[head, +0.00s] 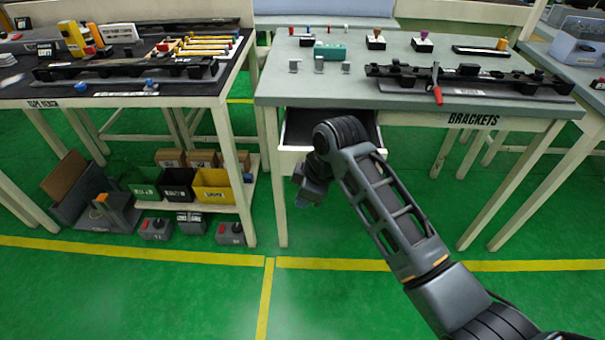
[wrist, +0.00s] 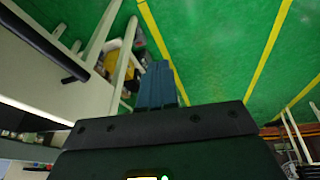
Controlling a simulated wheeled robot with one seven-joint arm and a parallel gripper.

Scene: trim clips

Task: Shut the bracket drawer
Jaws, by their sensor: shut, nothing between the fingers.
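The bracket drawer (head: 291,133) stands pulled out under the left part of the bench marked BRACKETS, its dark inside showing from above. My arm hides part of its cream front. In the wrist view a cream panel with a dark bar, which looks like the drawer front and its handle (wrist: 45,50), is at the left. My gripper (head: 301,201) is just in front of the drawer and low, pointing down. Its blue fingers (wrist: 160,85) are together and empty, apart from the handle. Whether any part of my wrist touches the drawer front cannot be told.
The bracket bench top (head: 400,95) holds small brackets, a teal block, stamps and a black rail fixture with a red-handled tool. A second bench (head: 130,95) stands left, with bins (head: 212,186) on its lower shelf. Green floor before the benches is clear.

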